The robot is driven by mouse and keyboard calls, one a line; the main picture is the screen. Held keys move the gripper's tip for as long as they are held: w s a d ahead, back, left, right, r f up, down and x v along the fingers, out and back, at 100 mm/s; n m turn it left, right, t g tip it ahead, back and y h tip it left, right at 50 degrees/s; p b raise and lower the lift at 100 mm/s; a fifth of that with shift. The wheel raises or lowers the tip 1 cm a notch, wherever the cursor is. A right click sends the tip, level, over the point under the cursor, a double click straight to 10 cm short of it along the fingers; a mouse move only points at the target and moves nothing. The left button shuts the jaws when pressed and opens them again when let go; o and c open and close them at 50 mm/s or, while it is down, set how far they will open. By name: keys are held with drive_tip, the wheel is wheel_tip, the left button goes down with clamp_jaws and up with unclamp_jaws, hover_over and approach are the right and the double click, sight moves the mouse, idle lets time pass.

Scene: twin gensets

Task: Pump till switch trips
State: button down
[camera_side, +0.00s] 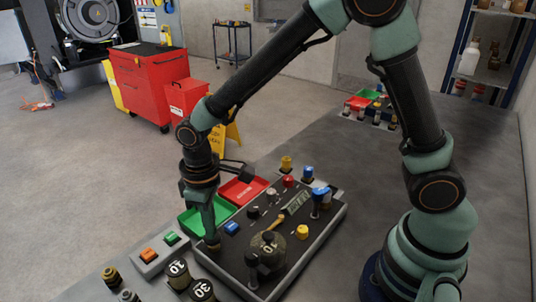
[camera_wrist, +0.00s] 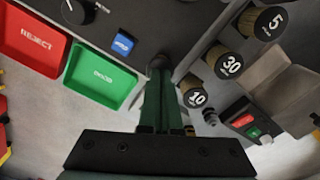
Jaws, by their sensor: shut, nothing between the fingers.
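A grey-edged black control panel (camera_side: 322,228) lies on the bench in the side view. My gripper (camera_side: 212,240) points down at its left end, fingers shut and empty. In the wrist view its fingertips (camera_wrist: 158,64) meet or cover a small dark round knob at the panel edge; I cannot tell whether they touch it. A blue rocker switch (camera_side: 231,228) sits just right of the fingers; it also shows in the wrist view (camera_wrist: 123,43). The panel also carries a round dial (camera_side: 268,246), a red button (camera_side: 288,181) and a yellow button (camera_side: 302,231). Which part is the pump is unclear.
A green tray (camera_wrist: 100,77) and a red REJECT tray (camera_wrist: 33,38) lie beside the panel. Numbered cylinders, including 30 (camera_wrist: 229,65) and 10 (camera_wrist: 195,98), stand close to my fingers.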

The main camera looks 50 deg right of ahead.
drive_tip(key=shift+f, duration=0.25)
drive_tip(key=shift+r, duration=3.05)
wheel_tip(320, 180, up, 4)
drive_tip(key=shift+f, duration=3.2)
drive_tip(key=shift+f, duration=0.1)
